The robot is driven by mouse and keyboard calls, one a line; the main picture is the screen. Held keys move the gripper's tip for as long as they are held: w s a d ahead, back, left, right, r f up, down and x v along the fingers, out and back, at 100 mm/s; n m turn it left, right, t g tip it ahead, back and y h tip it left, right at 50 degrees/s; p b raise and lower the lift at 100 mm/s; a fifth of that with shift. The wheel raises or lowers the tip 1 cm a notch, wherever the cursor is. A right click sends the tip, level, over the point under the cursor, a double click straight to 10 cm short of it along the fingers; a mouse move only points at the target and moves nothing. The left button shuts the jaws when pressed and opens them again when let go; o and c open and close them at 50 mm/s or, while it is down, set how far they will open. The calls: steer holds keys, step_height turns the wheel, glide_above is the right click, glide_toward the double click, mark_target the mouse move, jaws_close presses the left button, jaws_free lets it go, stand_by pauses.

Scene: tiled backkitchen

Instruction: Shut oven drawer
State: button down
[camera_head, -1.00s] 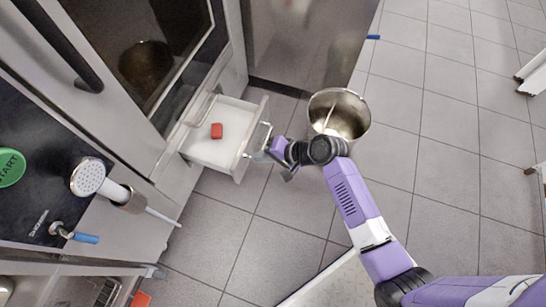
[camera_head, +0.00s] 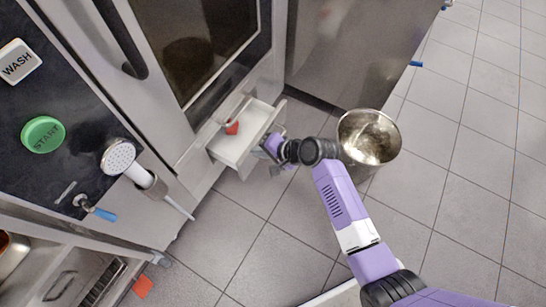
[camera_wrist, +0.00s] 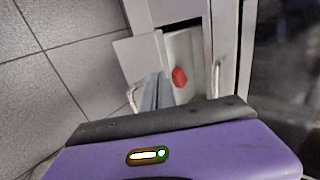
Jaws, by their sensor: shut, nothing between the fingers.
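The white oven drawer (camera_head: 236,152) sticks out part way from the bottom of the oven (camera_head: 205,50). A small red block (camera_head: 232,128) lies inside it, and it also shows in the wrist view (camera_wrist: 180,77). My gripper (camera_head: 266,148) is at the drawer's front panel, by its handle, with the arm reaching in from the lower right. In the wrist view the grey fingers (camera_wrist: 156,92) point at the drawer front (camera_wrist: 137,58) and are shut with nothing between them. Whether they touch the panel or handle I cannot tell.
A metal pot (camera_head: 368,138) stands right of the drawer, close to my arm. A steel cabinet (camera_head: 345,50) is behind it. A hand shower (camera_head: 125,162) hangs left of the oven. The tiled floor in front is mostly clear.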

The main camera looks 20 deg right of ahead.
steer(key=w+a, duration=0.5)
steer(key=w, duration=0.2)
steer(key=shift+b, duration=0.35)
